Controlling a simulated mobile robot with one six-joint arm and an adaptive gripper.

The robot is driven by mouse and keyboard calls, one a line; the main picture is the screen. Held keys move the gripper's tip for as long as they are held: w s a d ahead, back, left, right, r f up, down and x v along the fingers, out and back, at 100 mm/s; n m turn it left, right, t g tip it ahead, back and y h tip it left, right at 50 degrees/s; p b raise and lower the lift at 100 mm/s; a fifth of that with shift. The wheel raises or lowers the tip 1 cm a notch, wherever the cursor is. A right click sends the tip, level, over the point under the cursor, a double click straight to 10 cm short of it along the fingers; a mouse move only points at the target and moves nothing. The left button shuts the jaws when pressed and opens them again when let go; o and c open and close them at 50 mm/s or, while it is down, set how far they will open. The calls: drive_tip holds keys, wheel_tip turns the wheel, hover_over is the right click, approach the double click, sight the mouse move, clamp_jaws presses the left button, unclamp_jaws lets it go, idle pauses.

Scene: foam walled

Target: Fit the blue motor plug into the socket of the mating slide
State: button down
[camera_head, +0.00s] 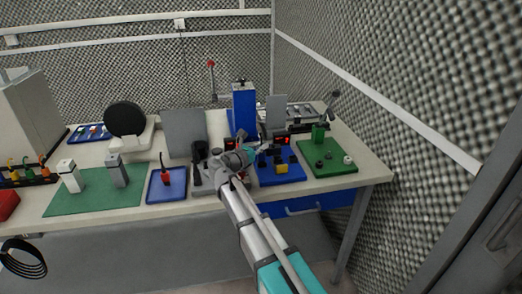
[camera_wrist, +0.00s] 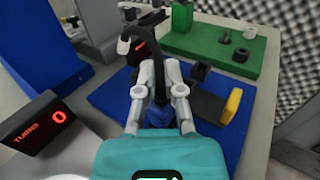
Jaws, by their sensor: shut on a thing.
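My gripper (camera_wrist: 158,75) is shut on the blue motor plug (camera_wrist: 160,113), which shows between the fingers with a black cable arching up and to the left. In the head view my gripper (camera_head: 254,150) is over the left part of the blue base plate (camera_head: 280,179). In the wrist view this plate (camera_wrist: 112,100) carries a black block (camera_wrist: 206,106) with a yellow end piece (camera_wrist: 231,105), perhaps the mating slide. A smaller black part (camera_wrist: 200,71) stands behind it. The fingers hide the plug's front, and I cannot make out the socket.
A black display (camera_wrist: 45,122) reading "TURNS 0" stands left of the plate. Another red-lit display (camera_wrist: 146,46) is behind the fingers. A tall blue column (camera_head: 244,107) rises behind. A green plate (camera_head: 325,158) with knobs lies right, near the table end and foam wall.

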drive_tip(key=shift+r, duration=0.15)
wheel_tip(320, 180, up, 2)
drive_tip(key=shift+r+p, duration=0.1)
drive_tip(key=shift+p, duration=1.05)
drive_tip(key=s+r+p, duration=1)
drive_tip(key=s, duration=0.4)
drive_tip(key=shift+d+r+p, duration=0.15)
drive_tip(key=shift+r+p, duration=0.1)
drive_tip(key=shift+p, duration=0.05)
